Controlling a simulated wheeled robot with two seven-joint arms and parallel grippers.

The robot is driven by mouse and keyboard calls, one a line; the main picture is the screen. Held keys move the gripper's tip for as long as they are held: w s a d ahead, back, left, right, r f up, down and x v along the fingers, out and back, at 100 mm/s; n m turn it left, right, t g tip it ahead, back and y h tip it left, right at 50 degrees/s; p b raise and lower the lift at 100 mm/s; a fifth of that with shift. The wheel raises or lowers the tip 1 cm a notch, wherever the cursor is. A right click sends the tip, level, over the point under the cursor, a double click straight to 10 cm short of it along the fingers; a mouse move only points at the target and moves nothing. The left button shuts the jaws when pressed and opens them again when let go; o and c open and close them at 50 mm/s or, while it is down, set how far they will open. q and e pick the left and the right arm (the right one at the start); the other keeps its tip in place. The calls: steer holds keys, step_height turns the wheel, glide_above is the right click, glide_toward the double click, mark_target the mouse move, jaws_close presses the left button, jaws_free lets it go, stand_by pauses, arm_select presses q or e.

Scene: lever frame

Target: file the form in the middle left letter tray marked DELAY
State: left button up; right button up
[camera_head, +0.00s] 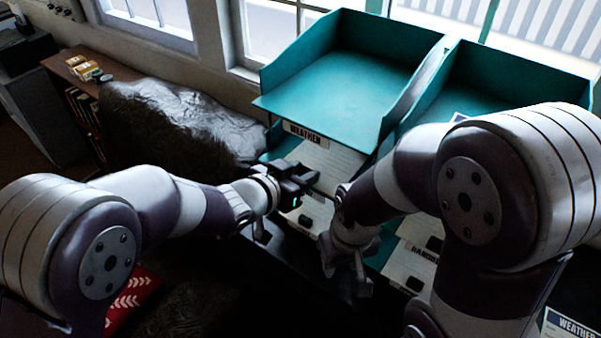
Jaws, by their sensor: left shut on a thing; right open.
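My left gripper (303,182) is shut at the front of the left stack of teal letter trays, below its top tray (335,75), which is labelled WEATHER. A white printed form (335,165) shows at its fingertips, partly under the top tray; the exact grip is hard to see. The DELAY label cannot be read; the gripper and arms cover much of the middle left tray front. My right gripper (348,275) is open and empty, lower and to the right, in front of the stacks.
A second teal stack (490,85) stands to the right, partly behind my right arm. White papers with dark knobs show lower down (408,268). A dark crumpled cover (180,125) lies left of the trays. A red item with white chevrons (130,300) is at lower left.

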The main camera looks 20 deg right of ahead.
arm_select(q)
steer(key=shift+f+b, duration=0.35)
steer(key=shift+f, duration=0.15)
steer(key=o, duration=1.2)
steer(key=b+v, duration=0.1)
steer(key=v, duration=1.1)
steer(key=shift+s+a, duration=0.2)
steer(key=shift+a, duration=0.15)
